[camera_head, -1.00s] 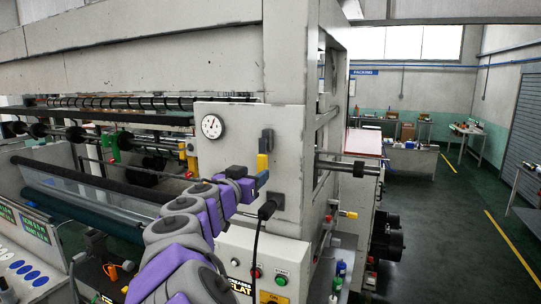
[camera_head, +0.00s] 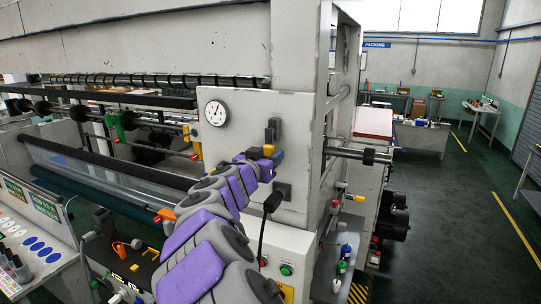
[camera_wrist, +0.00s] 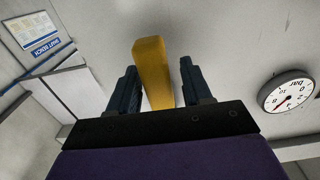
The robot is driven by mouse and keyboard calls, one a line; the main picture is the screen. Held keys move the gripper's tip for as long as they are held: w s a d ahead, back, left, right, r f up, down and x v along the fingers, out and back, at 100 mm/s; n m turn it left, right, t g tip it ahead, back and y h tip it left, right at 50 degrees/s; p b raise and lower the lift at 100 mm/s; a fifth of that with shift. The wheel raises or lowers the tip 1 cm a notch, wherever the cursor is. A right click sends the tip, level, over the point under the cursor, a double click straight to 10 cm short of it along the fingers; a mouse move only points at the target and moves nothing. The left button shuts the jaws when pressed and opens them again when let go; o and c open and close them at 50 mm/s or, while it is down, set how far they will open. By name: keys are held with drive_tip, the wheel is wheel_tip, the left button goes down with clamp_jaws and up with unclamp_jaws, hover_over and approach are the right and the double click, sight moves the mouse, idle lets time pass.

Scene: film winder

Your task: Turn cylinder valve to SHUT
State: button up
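The valve has a black body (camera_head: 273,128) on the grey machine panel, with a yellow handle (camera_head: 268,150) below it. My gripper (camera_head: 274,162) is at the handle, and my arm partly hides that area. In the wrist view the yellow handle (camera_wrist: 153,72) stands between the two dark fingers of my gripper (camera_wrist: 160,88). The fingers are apart, with a narrow gap showing on the handle's right; contact on the left is hard to tell. No SHUT marking is readable.
A round pressure gauge (camera_head: 216,113) is left of the valve; it also shows in the wrist view (camera_wrist: 287,91). A black cable plug (camera_head: 272,202) and a button box (camera_head: 287,258) are below. A shaft (camera_head: 350,154) juts out right. Open floor (camera_head: 455,230) lies further right.

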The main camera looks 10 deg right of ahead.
drive_tip(key=shift+a, duration=0.4)
drive_tip(key=shift+c, duration=1.4)
drive_tip(key=shift+s+d, duration=0.15)
drive_tip(key=shift+d, duration=0.2)
drive_tip(key=c, duration=0.3)
drive_tip(key=shift+d, duration=0.1)
drive_tip(key=shift+c, duration=0.7)
clamp_jaws()
